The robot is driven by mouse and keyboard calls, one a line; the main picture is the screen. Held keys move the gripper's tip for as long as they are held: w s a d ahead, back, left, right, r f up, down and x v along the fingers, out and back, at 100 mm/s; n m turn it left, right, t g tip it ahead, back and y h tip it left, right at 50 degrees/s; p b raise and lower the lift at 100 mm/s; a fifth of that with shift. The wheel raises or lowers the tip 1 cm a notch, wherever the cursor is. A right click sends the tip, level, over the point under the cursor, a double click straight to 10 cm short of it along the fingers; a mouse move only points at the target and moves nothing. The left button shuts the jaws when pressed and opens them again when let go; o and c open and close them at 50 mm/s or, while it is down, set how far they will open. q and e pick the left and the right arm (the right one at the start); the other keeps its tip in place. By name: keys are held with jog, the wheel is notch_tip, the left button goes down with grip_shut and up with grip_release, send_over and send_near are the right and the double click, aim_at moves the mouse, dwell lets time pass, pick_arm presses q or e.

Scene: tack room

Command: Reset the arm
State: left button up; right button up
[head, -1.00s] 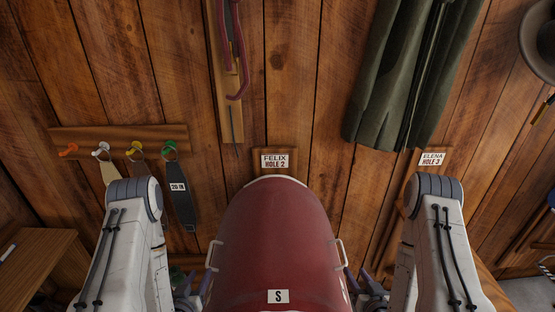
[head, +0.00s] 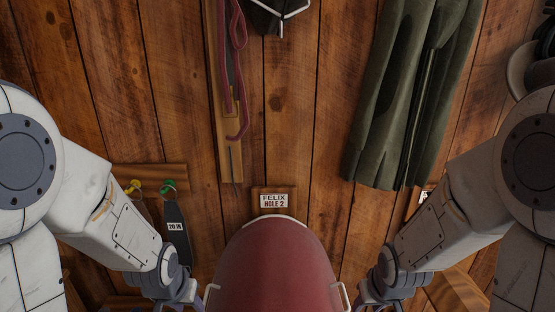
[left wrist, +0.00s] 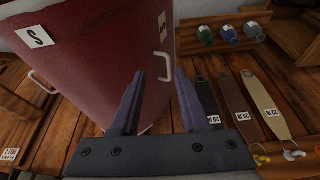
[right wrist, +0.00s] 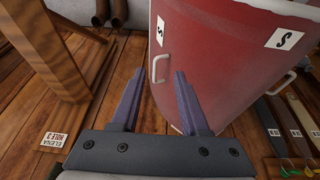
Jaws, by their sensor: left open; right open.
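A red, curved tub-like body (head: 272,270) with a white handle on each side stands at the bottom middle of the head view. It also shows in the left wrist view (left wrist: 100,60) and the right wrist view (right wrist: 225,60), with white "S" labels. My left gripper (left wrist: 160,75) is open and empty, with one white handle (left wrist: 163,64) seen between its fingertips. My right gripper (right wrist: 156,72) is open and empty, with the other handle (right wrist: 159,67) between its fingertips in the picture. Both grippers are apart from the handles. In the head view the fingers are mostly hidden.
A plank wall stands ahead with a "FELIX HOLE 2" plate (head: 274,201), a dark red strap (head: 236,70) and a green garment (head: 414,90). Rolled cloths (left wrist: 228,33) sit on a shelf.

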pick_arm(q)
jog(key=s+d+r+m+g, duration=0.2)
jog(key=s+d+r+m, duration=0.1)
jog(key=s+d, duration=0.4)
jog(key=s+d+r+m+g+h+b, duration=0.1)
jog(key=s+d+r+m, duration=0.3)
jog(key=s+d, duration=0.3)
jog(key=s, duration=0.3)
jog(key=shift+s+d+r+g, duration=0.15)
jog(key=shift+d+r+g, duration=0.05)
jog(key=shift+d+g, duration=0.2)
pick_arm(e)
jog(key=s+a+r+n+g, duration=0.2)
jog(key=s+a+r+n, duration=0.1)
jog(key=s+a, duration=0.4)
jog(key=s+a+r+n+g+y, duration=0.1)
jog(key=s+a+r+n, duration=0.3)
jog(key=s+a, duration=0.4)
jog(key=shift+s+r+g, duration=0.15)
jog(key=shift+s+g, duration=0.25)
jog(key=shift+s, duration=0.65)
